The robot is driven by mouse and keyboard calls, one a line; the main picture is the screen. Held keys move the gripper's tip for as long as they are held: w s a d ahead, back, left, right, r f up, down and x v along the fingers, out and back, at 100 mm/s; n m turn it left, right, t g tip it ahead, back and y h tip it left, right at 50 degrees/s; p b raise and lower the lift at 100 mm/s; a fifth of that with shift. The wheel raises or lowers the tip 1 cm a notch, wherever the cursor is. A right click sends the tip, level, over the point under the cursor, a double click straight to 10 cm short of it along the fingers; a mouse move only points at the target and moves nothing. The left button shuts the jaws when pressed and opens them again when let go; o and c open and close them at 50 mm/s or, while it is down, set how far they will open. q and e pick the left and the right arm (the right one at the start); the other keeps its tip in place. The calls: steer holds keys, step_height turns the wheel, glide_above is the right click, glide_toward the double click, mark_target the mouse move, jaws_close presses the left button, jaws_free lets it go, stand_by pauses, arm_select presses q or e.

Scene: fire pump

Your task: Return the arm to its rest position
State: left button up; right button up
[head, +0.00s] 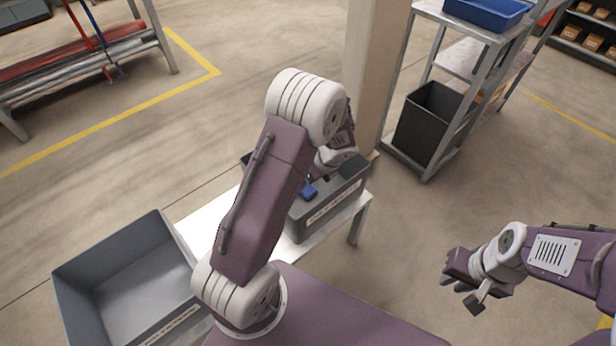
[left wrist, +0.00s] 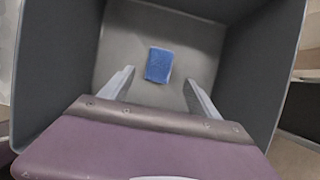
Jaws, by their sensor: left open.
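My left arm rises across the middle of the head view and bends down over a grey bin (head: 335,205) on a white table. Its gripper is mostly hidden there behind the arm. In the left wrist view, the left gripper (left wrist: 160,92) is open, its two fingers wide apart and pointing into the grey bin (left wrist: 245,85). A blue block (left wrist: 158,65) lies on the bin floor beyond the fingertips, not gripped. Blue also shows in this bin (head: 308,190) in the head view. My right gripper (head: 462,292) hangs over bare floor at the right, open and empty.
A larger empty grey bin (head: 120,275) stands at the lower left. A pillar (head: 372,75) rises just behind the table (head: 295,248). A metal rack (head: 440,130) with a black bin (head: 425,125) and a blue tray (head: 487,12) stands back right. Floor around is clear.

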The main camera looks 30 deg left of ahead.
arm_select(q)
steer(key=shift+p+v, duration=0.3)
steer(key=shift+v, duration=1.05)
arm_select(e)
steer(key=shift+r, duration=0.7)
arm_select(q)
step_height(320, 180, up, 8)
steer(key=s+n, duration=0.3)
steer(key=s+d+n+h, duration=0.2)
steer(key=s+d+n, duration=0.1)
steer(key=s+n, duration=0.5)
steer(key=s+d+n+h, duration=0.25)
steer(key=s+n, duration=0.35)
steer(key=n, duration=0.4)
step_height(320, 180, up, 30)
steer(key=n+p, duration=0.1)
steer(key=p, duration=2.9)
steer(key=shift+w+d+f+n+g, duration=0.2)
steer(key=shift+w+f+n+g, duration=0.05)
steer(key=shift+w+n+g, duration=0.05)
arm_select(e)
step_height(320, 180, up, 30)
steer(key=shift+r, duration=0.2)
